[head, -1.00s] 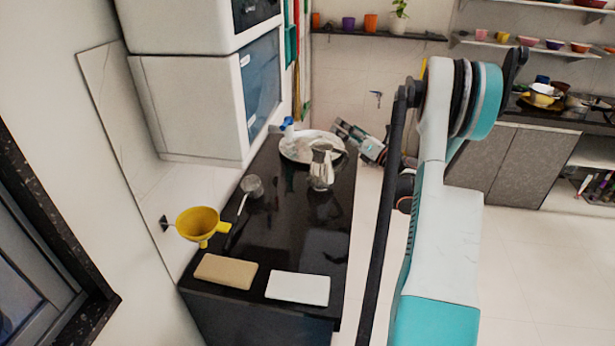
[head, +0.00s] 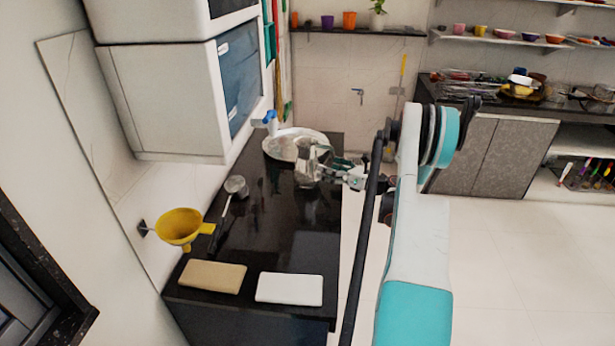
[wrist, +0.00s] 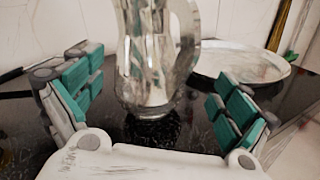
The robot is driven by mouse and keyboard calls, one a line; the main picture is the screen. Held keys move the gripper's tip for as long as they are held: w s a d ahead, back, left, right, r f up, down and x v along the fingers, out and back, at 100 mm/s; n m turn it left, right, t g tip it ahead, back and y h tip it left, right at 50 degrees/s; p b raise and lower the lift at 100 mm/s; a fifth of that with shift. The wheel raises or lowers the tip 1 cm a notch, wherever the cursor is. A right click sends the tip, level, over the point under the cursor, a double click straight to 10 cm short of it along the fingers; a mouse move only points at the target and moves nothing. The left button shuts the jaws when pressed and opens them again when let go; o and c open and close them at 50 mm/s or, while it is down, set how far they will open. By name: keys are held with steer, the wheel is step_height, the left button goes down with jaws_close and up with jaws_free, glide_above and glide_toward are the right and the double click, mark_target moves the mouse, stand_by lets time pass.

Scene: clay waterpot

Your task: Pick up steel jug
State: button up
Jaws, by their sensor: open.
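The steel jug (head: 306,163) stands upright on the black counter in front of the round steel tray. In the wrist view the jug (wrist: 150,65) stands between my fingers, beyond the palm, with its curved handle on the right side. Its top is cut off by the frame edge. My gripper (head: 338,170) is at the jug's right side in the head view. In the wrist view my gripper (wrist: 150,95) is open, with a teal-padded finger on each side and visible gaps to the jug.
The round tray (head: 279,148) lies behind the jug. A small metal cup (head: 236,185), a yellow funnel (head: 180,227), a tan block (head: 212,276) and a white block (head: 289,288) are on or near the counter (head: 255,245). A white water purifier (head: 170,100) overhangs the left side.

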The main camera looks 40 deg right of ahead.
mark_target(316, 164)
steer(key=b+x, duration=0.2)
steer(key=x, duration=0.3)
steer(key=shift+a+f, duration=0.15)
steer(key=shift+w+a, duration=0.1)
steer(key=shift+w, duration=0.35)
steer(key=shift+c, duration=0.6)
steer(key=c, duration=1.2)
